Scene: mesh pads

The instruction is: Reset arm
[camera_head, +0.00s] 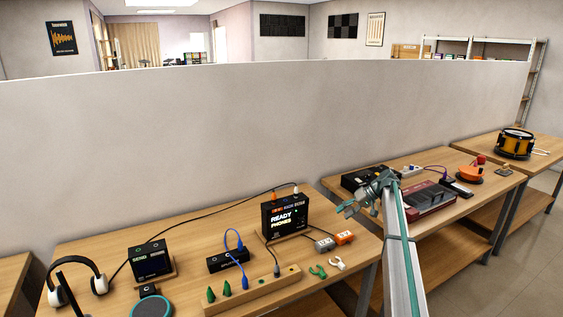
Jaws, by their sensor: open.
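My gripper (348,208) is at the end of my arm, which reaches up from the lower right of the head view. It is open, with nothing seen between its fingers. It hangs in the air in front of the gap between two wooden tables, to the right of the black box with a lit screen (285,214). The gripper appears apart from the things on the tables. My arm hides part of the right table and part of the red device (431,198).
The near table (205,283) holds headphones (73,279), a wooden strip (257,291) with plugs, small boxes and cables. The right table (457,209) holds a black device and an orange round item (470,173). A drum (515,143) stands farther right. A grey partition (250,130) rises behind.

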